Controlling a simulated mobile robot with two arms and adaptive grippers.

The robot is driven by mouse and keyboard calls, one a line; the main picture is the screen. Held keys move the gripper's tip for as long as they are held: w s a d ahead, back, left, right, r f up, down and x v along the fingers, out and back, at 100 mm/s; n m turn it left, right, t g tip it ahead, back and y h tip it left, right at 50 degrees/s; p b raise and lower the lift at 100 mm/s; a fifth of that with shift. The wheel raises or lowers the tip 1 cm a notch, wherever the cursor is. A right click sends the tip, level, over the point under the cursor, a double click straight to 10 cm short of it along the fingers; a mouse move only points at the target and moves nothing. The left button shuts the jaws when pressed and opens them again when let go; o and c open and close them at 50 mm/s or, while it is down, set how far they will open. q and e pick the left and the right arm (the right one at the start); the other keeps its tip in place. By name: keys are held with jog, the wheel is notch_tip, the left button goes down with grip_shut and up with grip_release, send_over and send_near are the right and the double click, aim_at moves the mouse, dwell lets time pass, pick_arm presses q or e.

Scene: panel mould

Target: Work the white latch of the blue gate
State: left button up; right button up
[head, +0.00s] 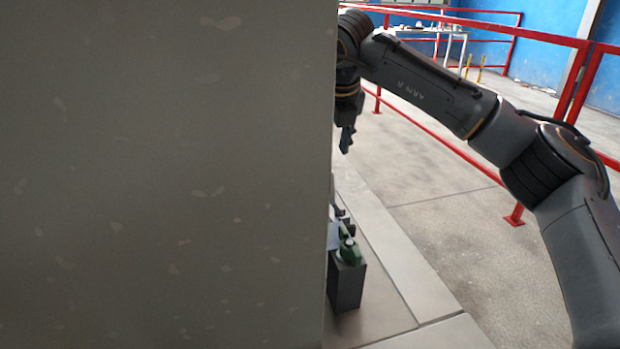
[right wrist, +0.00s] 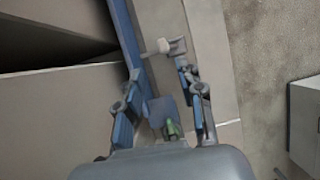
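In the right wrist view the blue gate (right wrist: 127,38) shows as a narrow blue edge running down from the top. The white latch (right wrist: 158,47) is a small pale piece on its right side, beside a small grey plate. My right gripper (right wrist: 158,72) is open, its two fingers spread with nothing held between them. The latch lies just beyond the fingertips, apart from them. In the head view my right gripper (head: 347,138) is partly hidden behind a large grey panel, which also hides the gate and the latch. My left gripper is not in view.
The large grey panel (head: 165,175) fills the left half of the head view. A dark block (head: 346,287) with a green part (head: 350,252) stands low beside its edge. Red railings (head: 480,28) and a white table (head: 435,33) stand behind.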

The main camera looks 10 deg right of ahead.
aim_at(332, 174)
jog(key=x, duration=0.5)
jog(key=p+x, duration=0.1)
jog(key=x, duration=0.2)
jog(key=shift+s+d+f, duration=0.2)
jog(key=shift+s+d, duration=0.05)
jog(key=shift+d, duration=0.15)
jog(key=x, duration=0.3)
jog(key=shift+w+f, duration=0.1)
jog(key=shift+f, duration=0.15)
jog(key=shift+w+f, duration=0.25)
jog(key=shift+f, duration=0.2)
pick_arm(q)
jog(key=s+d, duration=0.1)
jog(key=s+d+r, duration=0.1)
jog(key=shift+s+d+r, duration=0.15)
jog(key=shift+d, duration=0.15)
pick_arm(e)
grip_shut()
